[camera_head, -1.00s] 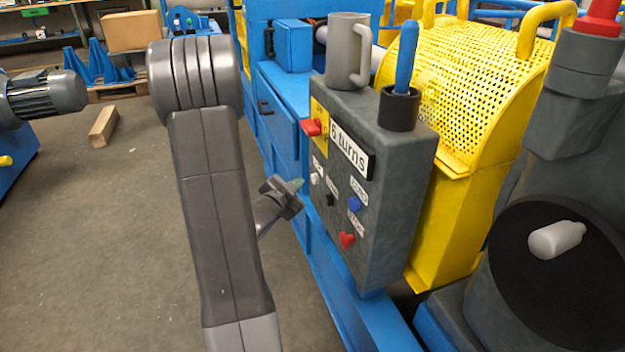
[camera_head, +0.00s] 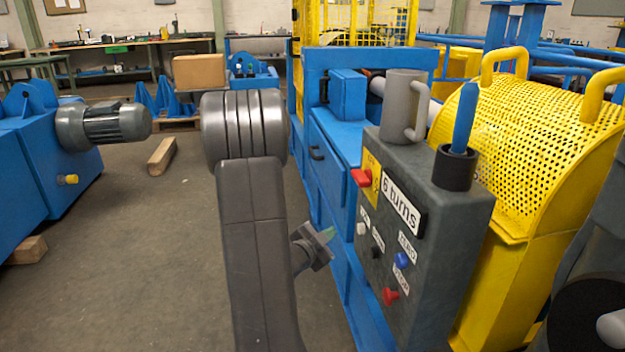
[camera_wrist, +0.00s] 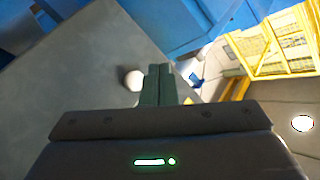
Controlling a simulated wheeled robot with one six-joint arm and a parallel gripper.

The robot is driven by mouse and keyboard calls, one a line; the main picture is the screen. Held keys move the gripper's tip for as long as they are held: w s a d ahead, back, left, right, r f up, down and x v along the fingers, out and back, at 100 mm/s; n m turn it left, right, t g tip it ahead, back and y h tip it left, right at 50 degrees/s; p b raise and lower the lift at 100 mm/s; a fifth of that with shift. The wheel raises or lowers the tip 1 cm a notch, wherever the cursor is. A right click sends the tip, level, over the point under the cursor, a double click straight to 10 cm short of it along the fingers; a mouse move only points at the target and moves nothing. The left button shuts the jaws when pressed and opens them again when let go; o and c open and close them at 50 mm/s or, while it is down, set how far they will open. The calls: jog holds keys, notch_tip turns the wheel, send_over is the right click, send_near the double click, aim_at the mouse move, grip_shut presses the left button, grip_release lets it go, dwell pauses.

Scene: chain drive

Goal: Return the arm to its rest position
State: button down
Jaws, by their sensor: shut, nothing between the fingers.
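My gripper (camera_head: 327,235) shows in the head view as a small dark end with a greenish tip, just left of the control box (camera_head: 437,262). My own grey arm covers part of the floor and machine beside it. In the wrist view my gripper (camera_wrist: 158,84) has its two greenish fingers together, with nothing held. A grey panel surface (camera_wrist: 75,75) fills the left of that view. A round white knob-like thing (camera_wrist: 133,79) shows just left of the fingers. I cannot tell whether the fingertips touch anything.
The box carries a "6 turns" label, a red switch (camera_head: 361,177), a blue button (camera_head: 401,259), a red knob (camera_head: 390,296), a grey mug (camera_head: 398,105) and a cup with a blue handle (camera_head: 465,118). The yellow guard (camera_head: 530,150) stands right.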

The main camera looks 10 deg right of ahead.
jog(key=shift+a+p, duration=0.95)
jog(key=shift+a, duration=1.2)
